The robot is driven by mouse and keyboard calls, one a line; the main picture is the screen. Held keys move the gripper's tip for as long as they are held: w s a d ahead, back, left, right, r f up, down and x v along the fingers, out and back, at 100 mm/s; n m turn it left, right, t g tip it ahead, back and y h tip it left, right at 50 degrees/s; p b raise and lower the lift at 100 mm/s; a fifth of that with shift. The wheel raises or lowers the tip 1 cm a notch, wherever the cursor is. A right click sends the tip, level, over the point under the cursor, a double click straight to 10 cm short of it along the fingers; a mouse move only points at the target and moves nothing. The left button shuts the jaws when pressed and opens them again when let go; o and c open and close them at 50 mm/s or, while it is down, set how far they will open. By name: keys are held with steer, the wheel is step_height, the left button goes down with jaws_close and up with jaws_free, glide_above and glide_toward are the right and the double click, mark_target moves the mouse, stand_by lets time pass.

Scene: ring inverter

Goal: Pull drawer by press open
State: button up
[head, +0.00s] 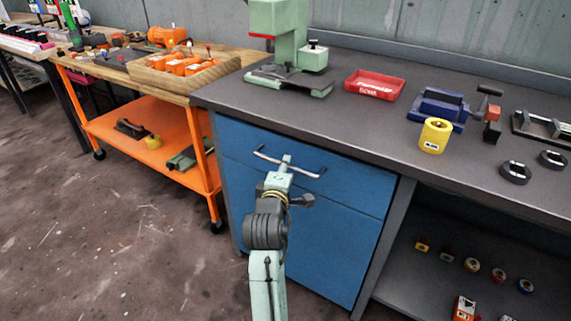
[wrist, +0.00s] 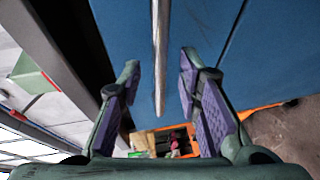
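The blue drawer (head: 345,187) is at the top of the cabinet under the dark workbench top, and its front looks flush with the cabinet. Its silver bar handle (head: 310,173) runs across the front. The green press (head: 288,25) stands on the bench above it. My gripper (head: 286,161) is at the middle of the handle and hides part of it. In the wrist view, my gripper (wrist: 159,70) has its fingers apart, with the handle (wrist: 159,45) between them. Gaps show on both sides of the bar.
A blue cabinet door (head: 335,250) is below the drawer. A red tray (head: 375,86), a yellow cylinder (head: 435,137) and a blue vise (head: 440,105) stand on the bench. An orange cart (head: 150,125) is to the left. The floor in front is clear.

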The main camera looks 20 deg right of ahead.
steer(key=shift+x, duration=1.25)
steer(key=shift+c, duration=0.3)
jaws_close()
